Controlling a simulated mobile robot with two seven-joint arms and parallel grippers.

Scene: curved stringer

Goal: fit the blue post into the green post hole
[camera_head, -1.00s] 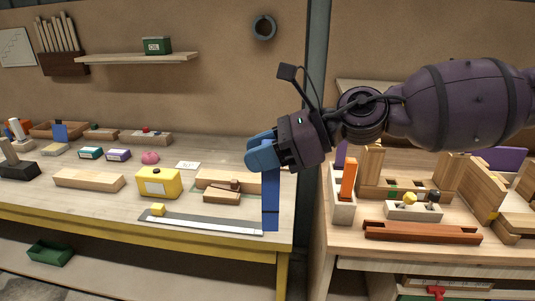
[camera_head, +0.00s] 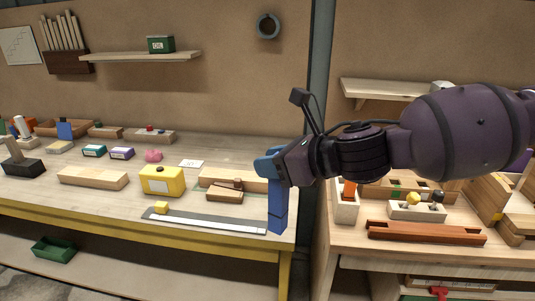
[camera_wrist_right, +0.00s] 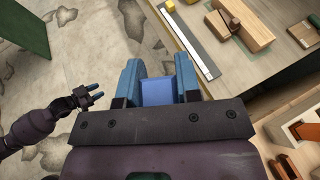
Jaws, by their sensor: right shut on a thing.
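My right gripper (camera_head: 272,166) is shut on the blue post (camera_head: 278,209), which hangs down, slightly tilted, in front of the left bench's right end. In the right wrist view the post (camera_wrist_right: 158,92) sits between the two blue fingers. A small green mark (camera_head: 396,194), which looks like the green post hole, is on a wooden piece on the right bench, well to the right of the post. My right arm hides part of that wooden piece. My left gripper (camera_wrist_right: 97,92) shows only in the right wrist view, at the left, empty with its fingers apart.
On the right bench stand a pale holder (camera_head: 346,209) with an orange post, a pale block with knobs (camera_head: 417,211) and a red-brown bar (camera_head: 426,233). The left bench has a yellow box (camera_head: 161,181), a steel rule (camera_head: 205,222) and wooden blocks. A grey upright (camera_head: 319,110) stands between the benches.

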